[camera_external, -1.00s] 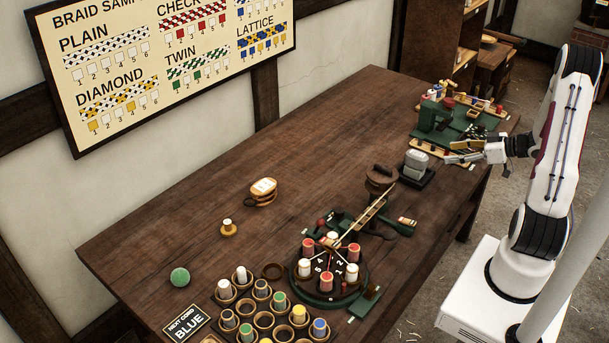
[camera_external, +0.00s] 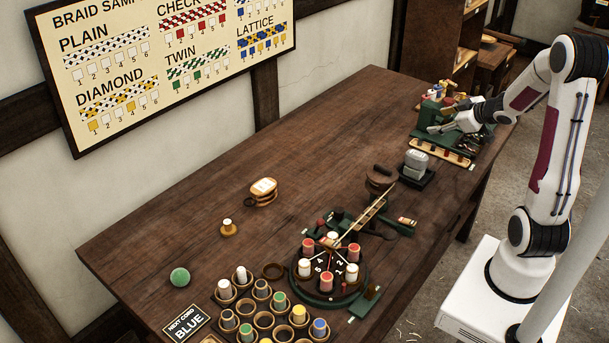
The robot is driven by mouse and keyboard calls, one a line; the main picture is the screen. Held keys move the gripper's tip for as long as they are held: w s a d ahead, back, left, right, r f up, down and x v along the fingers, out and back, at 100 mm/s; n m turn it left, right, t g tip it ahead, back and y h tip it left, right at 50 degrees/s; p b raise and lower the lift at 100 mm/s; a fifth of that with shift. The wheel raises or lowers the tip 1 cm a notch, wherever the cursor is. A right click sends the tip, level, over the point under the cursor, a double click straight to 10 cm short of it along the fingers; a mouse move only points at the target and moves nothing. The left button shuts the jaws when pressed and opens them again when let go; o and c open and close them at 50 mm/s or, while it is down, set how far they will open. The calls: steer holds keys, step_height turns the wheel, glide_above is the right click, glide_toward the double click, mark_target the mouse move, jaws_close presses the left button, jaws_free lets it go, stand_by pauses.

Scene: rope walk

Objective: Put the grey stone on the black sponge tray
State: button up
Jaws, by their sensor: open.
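The grey stone (camera_external: 416,158) is a light grey block near the right side of the table. It rests on the black sponge tray (camera_external: 429,179), a small dark square whose front and right edges show around it. My gripper (camera_external: 439,123) is behind and above the stone, to its upper right in the picture, over the green stand. It is apart from the stone and open, with nothing visible held in it. Its far finger is hard to make out against the stand.
A green stand with wooden strips (camera_external: 442,152) and small coloured pieces is under my gripper. A dark brown round piece (camera_external: 380,178) stands left of the tray. A round green disc with bobbins (camera_external: 328,277) is at the front. The table's back middle (camera_external: 310,140) is clear.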

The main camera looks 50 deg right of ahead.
steer(key=s+a+r+m+g+h, duration=0.2)
steer(key=s+a+r, duration=0.1)
steer(key=a+r, duration=0.7)
steer(key=s+a+f+g+y, duration=0.1)
steer(key=s+a+y, duration=0.1)
steer(key=s+a, duration=0.3)
steer(key=s+a+g+y, duration=0.1)
steer(key=s+a, duration=0.4)
steer(key=a, duration=0.5)
steer(key=s+a+f+y, duration=0.1)
steer(key=s+a+y, duration=0.1)
steer(key=s+a, duration=0.3)
steer(key=a, duration=0.3)
steer(key=shift+a+f+g+y, duration=0.3)
steer(key=shift+g+y, duration=0.1)
